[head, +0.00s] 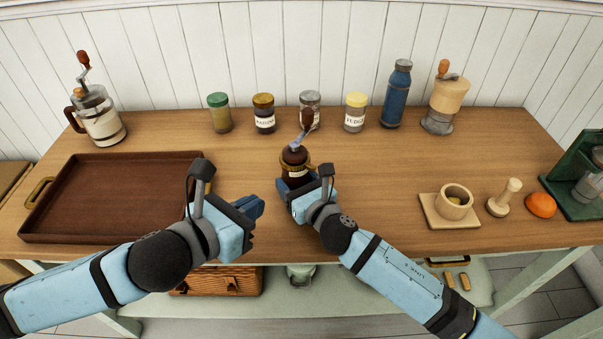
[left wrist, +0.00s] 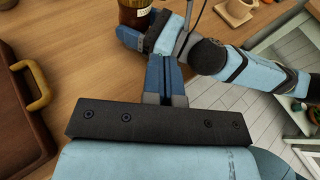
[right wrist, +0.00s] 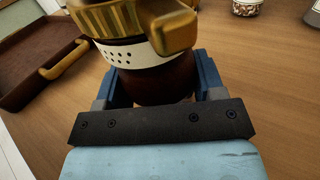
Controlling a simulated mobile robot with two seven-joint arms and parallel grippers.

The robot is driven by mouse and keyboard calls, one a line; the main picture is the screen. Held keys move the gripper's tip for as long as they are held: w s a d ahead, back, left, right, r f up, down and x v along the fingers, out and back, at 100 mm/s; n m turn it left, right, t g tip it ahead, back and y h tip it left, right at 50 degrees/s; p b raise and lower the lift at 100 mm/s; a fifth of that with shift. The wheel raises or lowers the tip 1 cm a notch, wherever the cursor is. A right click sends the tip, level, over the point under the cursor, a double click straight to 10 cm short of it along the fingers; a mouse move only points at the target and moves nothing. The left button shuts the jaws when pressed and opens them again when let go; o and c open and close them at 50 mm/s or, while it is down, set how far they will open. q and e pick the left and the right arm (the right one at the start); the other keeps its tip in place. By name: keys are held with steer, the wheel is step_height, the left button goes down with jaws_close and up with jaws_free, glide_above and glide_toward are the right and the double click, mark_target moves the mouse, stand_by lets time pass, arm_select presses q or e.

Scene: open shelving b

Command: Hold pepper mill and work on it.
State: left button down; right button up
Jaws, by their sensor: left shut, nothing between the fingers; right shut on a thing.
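The pepper mill (head: 294,158) has a dark brown body, a pale band, a brass collar and a crank on top. It is upright near the middle of the table; I cannot tell whether its base touches the wood. My right gripper (head: 298,186) is shut around its lower body; the right wrist view shows the dark body (right wrist: 158,84) between the fingers. My left gripper (head: 257,206) is shut and empty, left of and nearer than the mill. The left wrist view shows its closed fingers (left wrist: 164,62) and part of the mill (left wrist: 135,13) beyond.
A brown tray (head: 105,235) lies at left, beside a glass crank jar (head: 100,117). Several jars, a blue bottle (head: 396,95) and a wooden grinder (head: 447,97) line the back. A mortar (head: 454,199), pestle (head: 504,199), orange (head: 541,205) and green rack (head: 572,185) stand right.

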mark_target(311, 170)
arm_select(q)
steer(key=x, duration=0.8)
steer(key=r+x, duration=0.1)
steer(key=x, duration=0.3)
steer(key=shift+w+d+f, duration=0.15)
steer(key=shift+w+d, duration=0.2)
steer(key=shift+w, duration=0.05)
steer(key=shift+w+d, duration=0.25)
steer(key=shift+w, duration=0.05)
steer(key=shift+d, duration=0.1)
steer(key=shift+w+d, duration=0.1)
steer(key=shift+d, duration=0.1)
steer(key=shift+a, duration=0.1)
